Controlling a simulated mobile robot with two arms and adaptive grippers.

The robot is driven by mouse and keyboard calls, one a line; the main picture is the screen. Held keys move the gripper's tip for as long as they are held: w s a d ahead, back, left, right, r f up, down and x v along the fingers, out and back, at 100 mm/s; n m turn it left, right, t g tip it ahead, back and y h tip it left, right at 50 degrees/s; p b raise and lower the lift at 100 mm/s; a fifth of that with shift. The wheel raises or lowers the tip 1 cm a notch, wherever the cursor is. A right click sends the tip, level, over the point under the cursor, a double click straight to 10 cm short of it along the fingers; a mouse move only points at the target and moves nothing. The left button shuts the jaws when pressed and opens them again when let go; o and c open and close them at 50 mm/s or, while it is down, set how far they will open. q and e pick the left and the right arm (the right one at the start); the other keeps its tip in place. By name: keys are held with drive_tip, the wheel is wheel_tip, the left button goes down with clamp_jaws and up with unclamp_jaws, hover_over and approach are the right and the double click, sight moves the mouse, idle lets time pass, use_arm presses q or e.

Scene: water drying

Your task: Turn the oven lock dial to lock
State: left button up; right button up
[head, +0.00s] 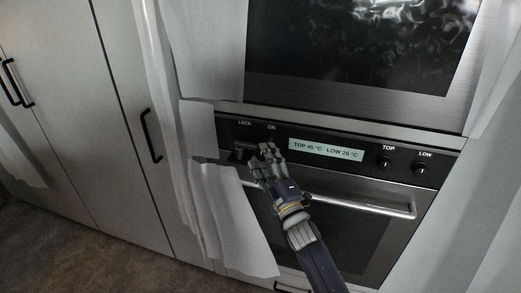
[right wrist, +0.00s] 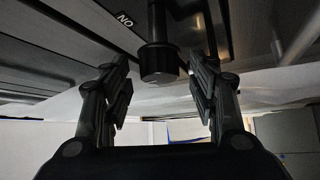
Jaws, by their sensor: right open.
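The oven control panel (head: 336,137) shows LOCK and ON labels at its left. In the right wrist view, a black round dial (right wrist: 158,64) beside the ON label (right wrist: 125,20) sticks out between the spread fingers of my right gripper (right wrist: 160,92). The fingers flank it with a visible gap on each side. In the head view my right gripper (head: 264,154) is at the panel, just below the ON label, and hides part of the dial area. A dark shape shows below the LOCK label, not clear enough to name. The dial's pointer setting cannot be read. My left gripper is out of view.
A display (head: 326,149) reads TOP 45 °C, LOW 20 °C. The TOP dial (head: 385,163) and LOW dial (head: 421,168) are to its right. The oven door handle (head: 345,202) runs below the panel. White cloths (head: 230,220) hang at the left; cabinets stand further left.

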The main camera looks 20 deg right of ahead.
sight(254, 145)
drive_tip(key=shift+x, duration=1.15)
drive_tip(key=shift+c, duration=0.3)
clamp_jaws()
drive_tip(key=shift+d, duration=0.1)
